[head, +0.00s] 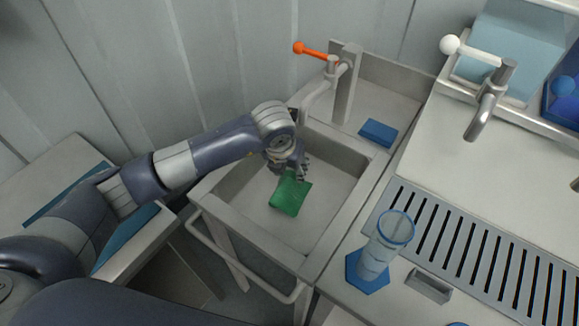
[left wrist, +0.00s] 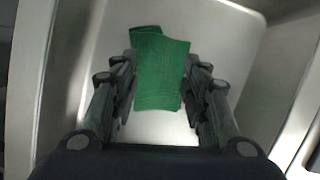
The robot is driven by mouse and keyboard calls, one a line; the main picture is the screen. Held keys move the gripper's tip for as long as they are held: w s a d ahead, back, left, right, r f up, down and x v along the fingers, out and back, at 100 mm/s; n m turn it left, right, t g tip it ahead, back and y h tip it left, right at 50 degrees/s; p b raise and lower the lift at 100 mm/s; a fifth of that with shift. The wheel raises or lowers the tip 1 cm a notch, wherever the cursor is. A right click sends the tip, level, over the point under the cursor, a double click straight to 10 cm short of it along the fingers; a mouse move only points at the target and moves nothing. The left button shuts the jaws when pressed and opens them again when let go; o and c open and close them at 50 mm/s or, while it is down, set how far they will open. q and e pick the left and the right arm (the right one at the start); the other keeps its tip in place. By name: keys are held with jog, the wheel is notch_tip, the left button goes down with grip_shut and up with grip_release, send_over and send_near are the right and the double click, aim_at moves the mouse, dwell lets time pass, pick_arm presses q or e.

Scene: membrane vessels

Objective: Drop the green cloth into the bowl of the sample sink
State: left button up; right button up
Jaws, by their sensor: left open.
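The green cloth (head: 290,195) lies inside the bowl of the sample sink (head: 325,212), seemingly on its floor, in the head view. It also shows in the left wrist view (left wrist: 157,72), between and beyond the fingers. My left gripper (head: 301,172) reaches down into the bowl at the cloth's upper edge. In the left wrist view the left gripper's fingers (left wrist: 160,85) stand apart on either side of the cloth, with a gap visible. Whether any finger touches the cloth cannot be told. My right gripper is in neither view.
A faucet with an orange lever (head: 313,51) stands at the sink's back. A blue sponge-like block (head: 378,132) lies on the back right ledge. A clear cylinder on a blue base (head: 367,275) stands right of the sink, beside a slotted drain (head: 480,245).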

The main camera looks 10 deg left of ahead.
pick_arm(q)
jog(key=o, duration=0.6)
jog(key=shift+o, duration=0.2)
jog(key=shift+r, duration=0.15)
jog(key=r+g+p, duration=0.1)
jog(key=r+p, duration=0.1)
jog(key=p, duration=0.1)
jog(key=s+r+g+p, duration=0.1)
jog(key=r+p, duration=0.1)
jog(key=r, duration=0.1)
jog(key=shift+s+r+p, duration=0.1)
jog(key=shift+r+p, duration=0.25)
jog(key=shift+p, duration=0.05)
